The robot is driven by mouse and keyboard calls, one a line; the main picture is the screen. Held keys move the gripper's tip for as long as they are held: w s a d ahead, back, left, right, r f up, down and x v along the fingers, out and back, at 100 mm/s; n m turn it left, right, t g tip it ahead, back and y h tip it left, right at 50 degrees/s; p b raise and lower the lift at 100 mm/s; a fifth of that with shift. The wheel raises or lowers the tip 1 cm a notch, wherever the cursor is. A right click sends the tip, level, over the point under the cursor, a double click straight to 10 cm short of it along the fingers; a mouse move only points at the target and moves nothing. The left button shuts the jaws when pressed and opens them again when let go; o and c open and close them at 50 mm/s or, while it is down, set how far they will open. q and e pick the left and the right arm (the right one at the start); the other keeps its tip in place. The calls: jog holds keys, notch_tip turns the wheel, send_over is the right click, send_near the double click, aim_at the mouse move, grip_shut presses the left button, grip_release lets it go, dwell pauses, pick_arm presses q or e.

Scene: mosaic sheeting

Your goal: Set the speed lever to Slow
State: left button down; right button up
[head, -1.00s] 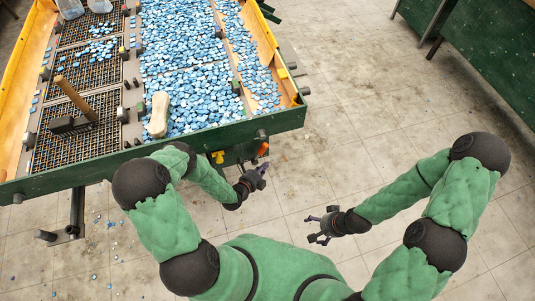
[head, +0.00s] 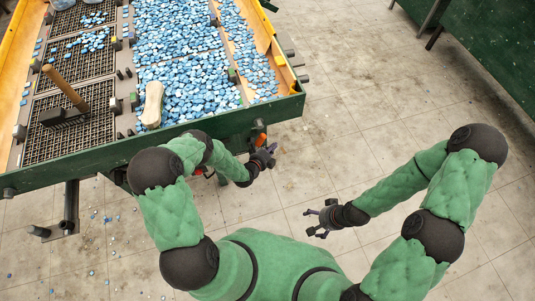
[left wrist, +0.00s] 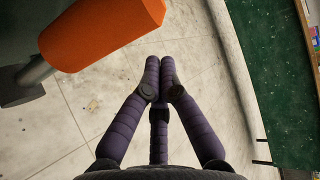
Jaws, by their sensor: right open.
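An orange handle, likely the speed lever (head: 261,139), shows at the front right end of the green-sided table in the head view. It looms large at the upper left of the left wrist view (left wrist: 100,32), on a grey stem. My left gripper (head: 273,152) is right beside it. In the left wrist view its purple fingertips (left wrist: 160,60) are together with nothing seen between them, and the handle lies to their left, apart in the picture. My right gripper (head: 312,222) is open and empty above the floor. No Slow marking can be read.
The table (head: 150,148) bears many blue tiles (head: 190,90), mesh trays (head: 80,135), a wooden-handled tool (head: 64,88) and a pale block (head: 153,105). A green panel (head: 495,50) stands at the upper right. The tiled floor (head: 370,110) between is clear.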

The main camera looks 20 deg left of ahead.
aim_at(257, 145)
pick_arm(q)
jog(key=a, duration=0.1)
jog(key=a+r, duration=0.1)
jog(key=a, duration=0.1)
jog(key=shift+a+r, duration=0.1)
jog(key=shift+r, duration=0.05)
jog(key=shift+a, duration=0.1)
dwell(0.5)
